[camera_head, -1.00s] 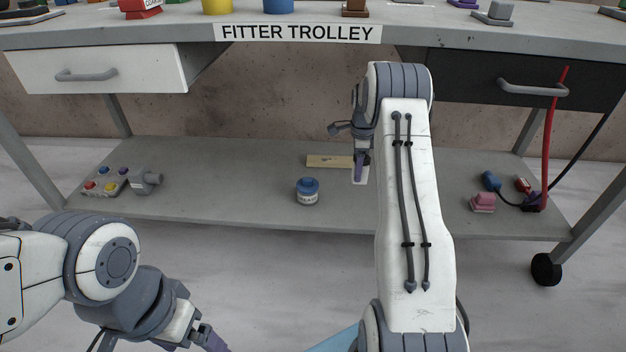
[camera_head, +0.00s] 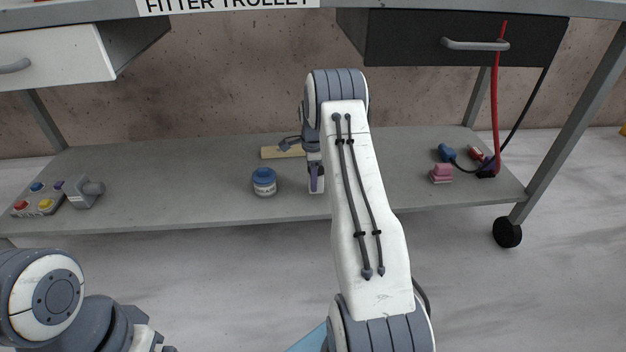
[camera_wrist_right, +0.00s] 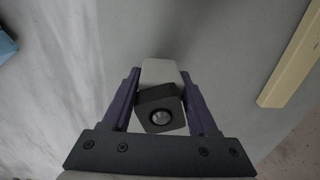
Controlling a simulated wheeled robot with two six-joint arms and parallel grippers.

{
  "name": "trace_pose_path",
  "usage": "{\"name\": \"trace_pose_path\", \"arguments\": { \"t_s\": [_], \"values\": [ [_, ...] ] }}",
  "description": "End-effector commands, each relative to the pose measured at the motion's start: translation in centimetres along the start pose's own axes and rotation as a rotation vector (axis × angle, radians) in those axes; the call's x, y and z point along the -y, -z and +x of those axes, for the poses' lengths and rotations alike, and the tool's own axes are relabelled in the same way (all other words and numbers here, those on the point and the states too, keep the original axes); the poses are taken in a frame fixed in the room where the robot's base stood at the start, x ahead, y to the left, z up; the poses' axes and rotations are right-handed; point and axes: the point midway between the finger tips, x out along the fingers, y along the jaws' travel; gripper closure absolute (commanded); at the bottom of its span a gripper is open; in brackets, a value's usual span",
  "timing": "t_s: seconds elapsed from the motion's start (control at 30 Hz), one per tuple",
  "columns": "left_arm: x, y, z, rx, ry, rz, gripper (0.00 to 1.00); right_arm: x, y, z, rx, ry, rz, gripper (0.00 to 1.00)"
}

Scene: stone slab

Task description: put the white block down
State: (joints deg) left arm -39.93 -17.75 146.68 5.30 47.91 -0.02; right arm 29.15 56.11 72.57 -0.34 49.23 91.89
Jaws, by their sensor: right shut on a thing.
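The white block (camera_wrist_right: 162,72) is between the purple fingers of my right gripper (camera_wrist_right: 164,90), which is shut on it, in the right wrist view. A dark square piece with a round silver centre covers part of the block there. In the head view the white block (camera_head: 317,185) shows small and pale at the tip of my right gripper (camera_head: 316,172), over the lower shelf (camera_head: 220,210). I cannot tell whether it touches the shelf. My left arm is at the lower left; its fingers are outside the frame.
A blue-lidded jar (camera_head: 264,182) stands left of my right gripper. A yellowish bar (camera_head: 283,152) lies behind it. A button box (camera_head: 38,200) is at the left, a pink block (camera_head: 441,173) and cables at the right. Shelf between gripper and pink block is clear.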

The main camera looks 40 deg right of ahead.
Motion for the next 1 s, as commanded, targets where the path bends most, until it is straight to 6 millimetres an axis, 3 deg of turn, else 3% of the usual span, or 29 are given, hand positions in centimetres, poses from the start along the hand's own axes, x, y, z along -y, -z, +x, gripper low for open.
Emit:
{"name": "trace_pose_path", "arguments": {
  "t_s": [0.5, 0.53, 0.6, 1.0],
  "values": [
    [0.0, 0.0, -0.3, 0.000, 0.000, 0.000, 0.08, 0.0, 0.0, 1.1, 0.000, 0.001, 0.000, 1.00],
    [0.0, 0.0, -0.3, 0.000, 0.000, 0.000, 0.08, 0.0, 0.0, 1.2, 0.000, 0.000, 0.000, 0.37],
    [0.0, 0.0, -0.3, 0.000, 0.000, 0.000, 0.08, -0.1, 0.0, 1.2, 0.000, 0.000, 0.000, 0.10],
    [0.0, 0.0, -0.1, 0.000, 0.000, 0.000, 0.08, 0.0, 0.0, 0.7, 0.000, 0.002, 0.000, 0.10]
  ]
}}
